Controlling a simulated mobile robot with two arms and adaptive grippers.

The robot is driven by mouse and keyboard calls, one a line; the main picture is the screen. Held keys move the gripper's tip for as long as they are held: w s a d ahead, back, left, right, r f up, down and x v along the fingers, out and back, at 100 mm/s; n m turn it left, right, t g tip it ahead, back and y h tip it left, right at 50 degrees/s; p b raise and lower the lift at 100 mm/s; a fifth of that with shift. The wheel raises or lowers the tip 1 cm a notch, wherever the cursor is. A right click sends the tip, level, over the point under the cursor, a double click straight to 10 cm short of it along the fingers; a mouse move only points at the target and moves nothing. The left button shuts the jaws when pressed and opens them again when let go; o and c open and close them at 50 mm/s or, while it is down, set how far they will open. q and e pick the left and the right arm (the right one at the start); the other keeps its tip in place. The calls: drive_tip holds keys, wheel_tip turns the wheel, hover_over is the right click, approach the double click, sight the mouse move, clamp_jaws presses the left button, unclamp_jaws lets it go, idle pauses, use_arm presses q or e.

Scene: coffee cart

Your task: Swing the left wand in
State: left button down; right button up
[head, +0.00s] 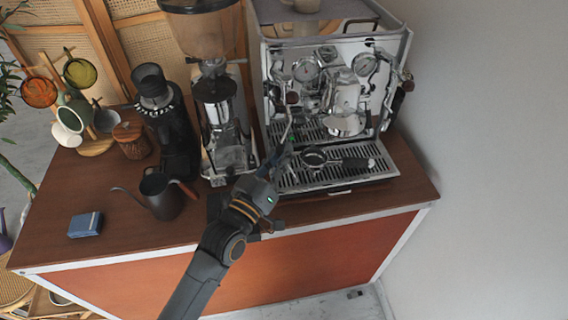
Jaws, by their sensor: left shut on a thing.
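The espresso machine (334,90) stands at the right end of the wooden cart top. Its left wand (289,124) is a thin metal tube hanging down at the left of the machine's front. My left gripper (279,154) reaches up from below and is shut on the wand's lower part. The fingers hide the wand's tip. My right gripper is not in view.
A portafilter (317,160) lies on the machine's drip tray (318,183), just right of my left gripper. A grinder (221,115) stands close on the left. A dark kettle (160,197) and a blue box (85,224) are further left. A white wall bounds the right.

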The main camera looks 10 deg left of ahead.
use_arm(q)
drive_tip(key=f+m+b, duration=0.1)
drive_tip(key=b, duration=0.1)
drive_tip(key=w+f+m+t+h+b, duration=0.1)
drive_tip(key=b, duration=0.2)
drive_tip(key=w+f+m+h+b, duration=0.1)
drive_tip(key=f+b, duration=0.1)
drive_tip(key=b, duration=0.1)
drive_tip(key=shift+w+a+m+t, duration=0.2)
drive_tip(key=shift+a+m+t, duration=0.1)
drive_tip(key=shift+a+t, duration=0.1)
drive_tip(key=shift+w+a+m+h+b, duration=0.1)
drive_tip(key=shift+w+m+h+b, duration=0.25)
drive_tip(key=shift+b, duration=0.5)
drive_tip(key=shift+s, duration=0.1)
drive_tip(key=shift+r, duration=0.1)
